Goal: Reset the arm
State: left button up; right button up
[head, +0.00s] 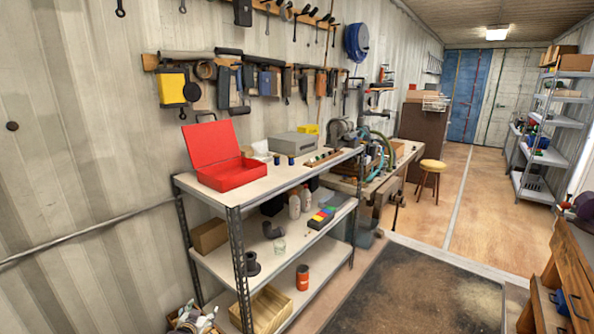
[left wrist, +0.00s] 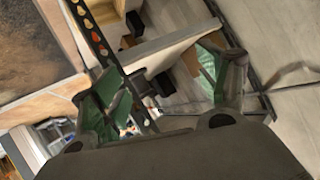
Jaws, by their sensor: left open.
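My left gripper (head: 194,318) shows at the bottom edge of the head view, low beside the left front corner of the shelf rack. It also shows in the left wrist view (left wrist: 163,85), with its two green-padded fingers spread wide apart and nothing seen between them. The rest of my left arm is hidden below the picture's edge. My right gripper is not in view.
A metal shelf rack (head: 236,242) stands close to the gripper, with an open red toolbox (head: 228,177) on top. A dark mat (head: 420,295) lies right. The aisle beyond is clear.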

pick_arm(q)
jog(key=s+d+f+g, duration=0.2)
jog(key=s+f+g, duration=0.1)
jog(key=s+f, duration=1.1)
jog(key=s+d+f+g, duration=0.3)
jog(key=s+f, duration=1.2)
jog(key=s+d+f+g, duration=0.1)
jog(key=s+f+g, duration=0.1)
jog(key=s, duration=1)
jog(key=s+d+f+g, duration=0.1)
jog(key=s+f, duration=0.4)
jog(key=s, duration=0.7)
jog(key=s+d+f+g, duration=0.2)
jog(key=s+d+f, duration=0.1)
jog(key=s, duration=0.9)
jog(key=shift+f+g+h, duration=0.3)
jog(key=shift+f+h, duration=0.1)
jog(key=shift+f, duration=0.3)
jog(key=shift+s, duration=0.1)
jog(key=shift+c, duration=0.2)
